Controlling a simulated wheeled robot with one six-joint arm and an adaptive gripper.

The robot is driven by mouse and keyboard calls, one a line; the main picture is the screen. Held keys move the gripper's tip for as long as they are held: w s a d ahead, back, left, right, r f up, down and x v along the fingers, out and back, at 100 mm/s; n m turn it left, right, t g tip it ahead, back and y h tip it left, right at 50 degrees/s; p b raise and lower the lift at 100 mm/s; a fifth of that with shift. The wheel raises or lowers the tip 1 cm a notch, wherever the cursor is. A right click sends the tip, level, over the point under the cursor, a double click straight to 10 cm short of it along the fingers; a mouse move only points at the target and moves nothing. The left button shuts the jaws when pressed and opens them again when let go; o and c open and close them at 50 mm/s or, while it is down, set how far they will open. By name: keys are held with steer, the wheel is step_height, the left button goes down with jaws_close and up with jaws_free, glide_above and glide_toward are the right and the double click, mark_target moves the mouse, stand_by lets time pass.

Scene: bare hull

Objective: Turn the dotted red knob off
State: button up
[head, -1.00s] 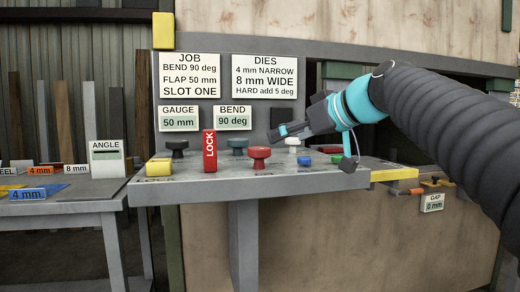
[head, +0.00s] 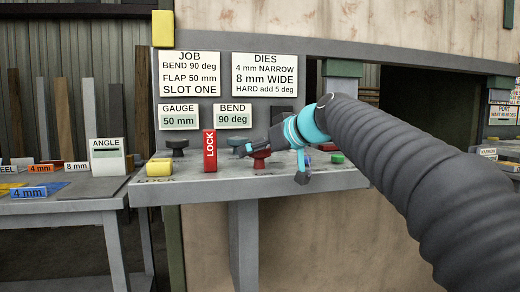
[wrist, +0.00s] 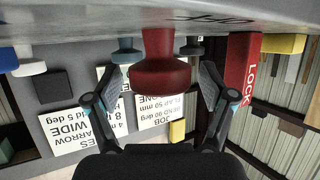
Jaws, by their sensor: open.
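The red knob (head: 262,162) stands on the grey control panel (head: 190,188), its upper part partly hidden by my gripper (head: 258,146) in the head view. In the wrist view, which looks upside down, the red knob (wrist: 160,78) has a wide round cap on a narrower stem. My gripper (wrist: 160,88) is open there, with one finger on each side of the knob. Gaps show between the fingers and the cap, so I see no clear contact. No dots or off mark on the knob can be made out.
A red LOCK lever (head: 210,151) stands just left of the red knob. Job and dies signs (head: 264,75) hang behind.

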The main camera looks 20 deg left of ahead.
steer(key=c, duration=1.2)
steer(key=shift+o, duration=0.2)
steer(key=shift+m+t+h, duration=0.5)
steer(key=shift+m+t, duration=0.2)
steer(key=o, duration=1.2)
steer(key=shift+c, duration=0.2)
steer(key=v, duration=1.2)
